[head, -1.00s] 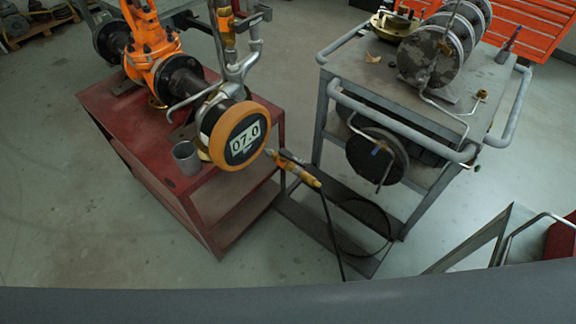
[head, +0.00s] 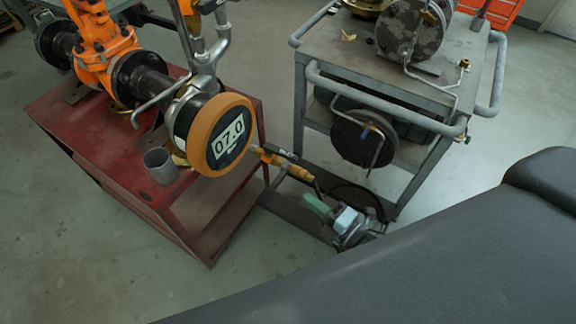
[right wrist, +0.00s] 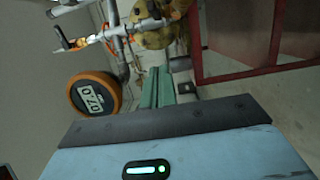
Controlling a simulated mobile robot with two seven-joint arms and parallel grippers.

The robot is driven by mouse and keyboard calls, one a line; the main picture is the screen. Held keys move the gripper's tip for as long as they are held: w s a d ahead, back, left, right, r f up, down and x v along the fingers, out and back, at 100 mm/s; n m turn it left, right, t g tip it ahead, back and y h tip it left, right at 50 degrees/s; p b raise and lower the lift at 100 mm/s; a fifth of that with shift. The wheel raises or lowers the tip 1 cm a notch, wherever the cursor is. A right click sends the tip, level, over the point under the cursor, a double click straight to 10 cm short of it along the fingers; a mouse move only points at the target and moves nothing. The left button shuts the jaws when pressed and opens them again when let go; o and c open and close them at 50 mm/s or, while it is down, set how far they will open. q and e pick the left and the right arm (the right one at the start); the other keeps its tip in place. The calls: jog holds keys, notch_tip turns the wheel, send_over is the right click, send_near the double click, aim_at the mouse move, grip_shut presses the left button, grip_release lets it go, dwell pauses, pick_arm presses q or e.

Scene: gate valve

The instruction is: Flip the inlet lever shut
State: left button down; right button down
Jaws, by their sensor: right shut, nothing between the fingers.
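I cannot tell if this piece is the inlet lever. My right gripper (head: 315,206), with green fingers, is low beside the red stand, just below that piece and apart from the gauge. Its fingers (right wrist: 155,88) are shut and empty in the right wrist view. There, a grey pipe (right wrist: 118,30) with an orange-tipped fitting (right wrist: 75,44) is above the gauge (right wrist: 95,95). My left gripper is out of view.
The red stand (head: 88,140) carries an orange valve body (head: 100,45) and a metal cup (head: 161,165). A grey cart (head: 395,72) with round flanges stands to the right. A narrow gap separates stand and cart. Open floor (head: 60,250) is at lower left.

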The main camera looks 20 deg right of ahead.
aim_at(280, 152)
jog(key=w, duration=0.3)
jog(key=w+a, duration=0.1)
jog(key=w, duration=0.3)
jog(key=w+a+p, duration=0.1)
jog(key=w, duration=0.3)
jog(key=shift+w+d, duration=0.3)
jog(key=shift+d, duration=0.1)
jog(key=shift+d, duration=0.2)
